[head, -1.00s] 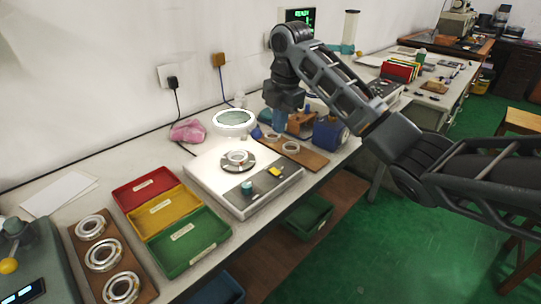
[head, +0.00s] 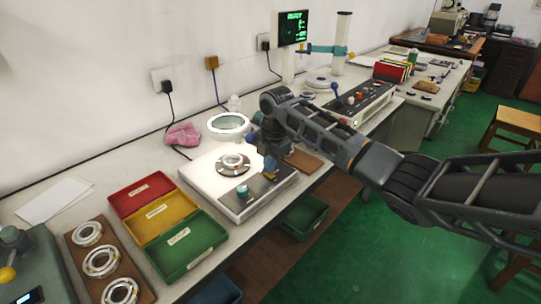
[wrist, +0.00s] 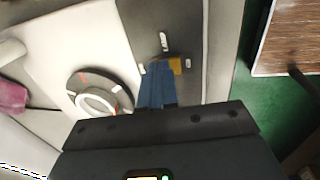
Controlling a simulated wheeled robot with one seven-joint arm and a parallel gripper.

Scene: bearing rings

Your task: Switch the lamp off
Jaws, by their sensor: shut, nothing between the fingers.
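The ring-shaped magnifier lamp (head: 229,123) stands behind the white plate (head: 201,178). Its rim looks bright white, but I cannot tell for sure whether it is lit. A grey control strip on the front of the plate carries a teal knob (head: 242,191) and a yellow switch (wrist: 176,65).
A bearing ring (head: 232,161) sits on the plate, left of my gripper. Red, yellow and green trays (head: 187,247) and a wooden board with rings (head: 75,243) lie to the left. A brown board (head: 304,161) and a control box (head: 357,106) are to the right.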

